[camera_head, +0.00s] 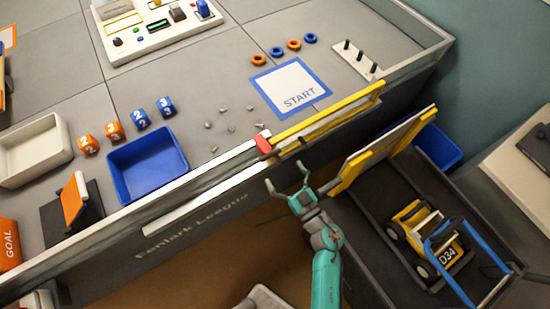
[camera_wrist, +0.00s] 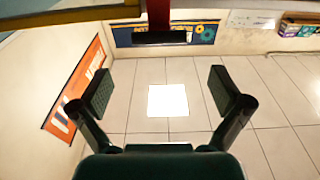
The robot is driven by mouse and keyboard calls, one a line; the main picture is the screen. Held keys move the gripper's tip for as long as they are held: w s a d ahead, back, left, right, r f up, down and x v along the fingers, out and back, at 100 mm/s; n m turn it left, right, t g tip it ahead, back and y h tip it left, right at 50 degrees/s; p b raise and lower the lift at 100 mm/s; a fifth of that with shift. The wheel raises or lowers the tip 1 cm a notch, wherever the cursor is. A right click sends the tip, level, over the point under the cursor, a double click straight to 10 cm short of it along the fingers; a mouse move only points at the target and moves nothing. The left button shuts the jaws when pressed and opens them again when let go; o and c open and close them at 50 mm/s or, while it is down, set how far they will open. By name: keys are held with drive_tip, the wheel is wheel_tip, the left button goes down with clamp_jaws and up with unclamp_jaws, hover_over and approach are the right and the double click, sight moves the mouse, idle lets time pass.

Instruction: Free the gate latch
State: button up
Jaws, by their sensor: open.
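A yellow gate bar (camera_head: 330,116) runs along the table's front edge in the head view. A red latch piece (camera_head: 264,144) sits at its left end, next to the white rail. My gripper (camera_head: 287,175) is open and empty, just in front of the table edge, below and a little right of the red piece. In the wrist view, my open fingers (camera_wrist: 161,92) have only floor between them. A dark red upright piece with a black crossbar (camera_wrist: 159,37) shows at the top centre, beyond the fingertips; it looks like the latch. A yellow strip (camera_wrist: 75,17) crosses the top left.
A blue tray (camera_head: 148,164), a START square (camera_head: 290,87) and several small grey bits lie on the table. At right, a dark cart (camera_head: 372,238) holds a yellow vehicle marked D34 (camera_head: 411,222). A yellow-edged panel (camera_head: 384,150) stands close right of my gripper.

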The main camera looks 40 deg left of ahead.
drive_tip(key=shift+v, duration=1.55)
